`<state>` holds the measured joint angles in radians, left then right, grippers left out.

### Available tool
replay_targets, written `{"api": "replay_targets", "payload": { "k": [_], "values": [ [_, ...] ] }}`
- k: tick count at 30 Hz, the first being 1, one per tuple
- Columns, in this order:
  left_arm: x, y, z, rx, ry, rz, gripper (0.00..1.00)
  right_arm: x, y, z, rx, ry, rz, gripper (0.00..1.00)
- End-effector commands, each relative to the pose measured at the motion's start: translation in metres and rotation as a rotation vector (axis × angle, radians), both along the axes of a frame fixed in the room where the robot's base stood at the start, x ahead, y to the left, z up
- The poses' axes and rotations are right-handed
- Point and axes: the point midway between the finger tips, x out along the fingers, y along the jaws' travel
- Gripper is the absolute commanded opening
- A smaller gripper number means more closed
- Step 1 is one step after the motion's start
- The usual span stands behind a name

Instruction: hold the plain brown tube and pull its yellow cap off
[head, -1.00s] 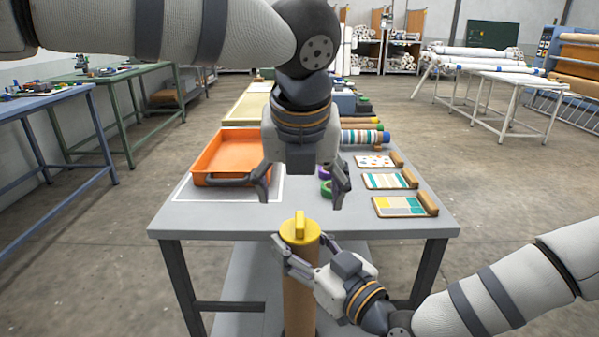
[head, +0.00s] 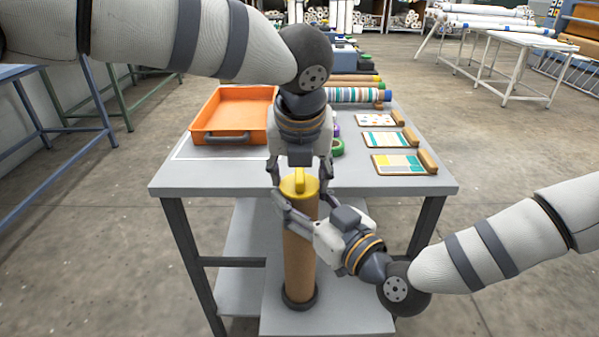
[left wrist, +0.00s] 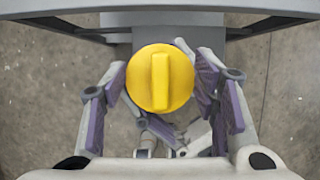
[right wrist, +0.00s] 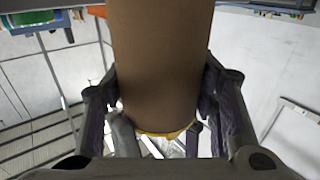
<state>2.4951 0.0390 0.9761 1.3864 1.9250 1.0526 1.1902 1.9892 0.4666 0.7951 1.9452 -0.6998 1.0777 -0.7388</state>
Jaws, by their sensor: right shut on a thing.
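The plain brown tube (head: 299,262) stands upright in front of the table, its foot in a dark ring on the lower shelf. Its yellow cap (head: 298,187) with a raised grip bar is on the top end. The cap also shows from above in the left wrist view (left wrist: 160,78). My right gripper (head: 306,216) is shut on the tube just below the cap; the tube fills its jaws in the right wrist view (right wrist: 160,60). My left gripper (head: 300,180) points down over the cap, open, with fingers on either side of it. Contact with the cap cannot be told.
The grey table (head: 400,188) behind the tube holds an orange tray (head: 234,116), a striped roll (head: 352,95), a green tape roll (head: 337,147) and pattern sample boards (head: 398,164). The lower shelf (head: 345,318) extends under the tube. Open floor lies on both sides.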

Motion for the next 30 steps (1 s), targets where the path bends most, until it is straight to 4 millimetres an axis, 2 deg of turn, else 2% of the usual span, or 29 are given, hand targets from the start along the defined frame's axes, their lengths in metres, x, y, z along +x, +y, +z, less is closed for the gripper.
{"api": "replay_targets", "payload": {
  "k": [1,3,11,24,30],
  "values": [
    [0.0,0.0,0.0,0.001,0.001,0.0,0.45,0.0,0.0,-0.001,-0.001,0.001,0.0,0.28],
    [0.0,0.0,-0.001,0.001,0.001,0.0,0.32,0.0,0.0,-0.001,-0.001,0.001,0.0,0.28],
    [0.0,0.0,0.002,0.001,0.0,0.001,0.32,0.0,0.0,-0.001,0.0,0.001,0.0,0.28],
    [0.0,0.0,0.036,0.0,-0.001,0.001,0.32,0.0,0.0,-0.001,0.0,0.002,0.0,0.28],
    [0.0,0.0,0.045,0.0,0.001,0.001,0.32,0.0,0.0,-0.001,0.0,0.002,0.0,0.28]
  ]
}}
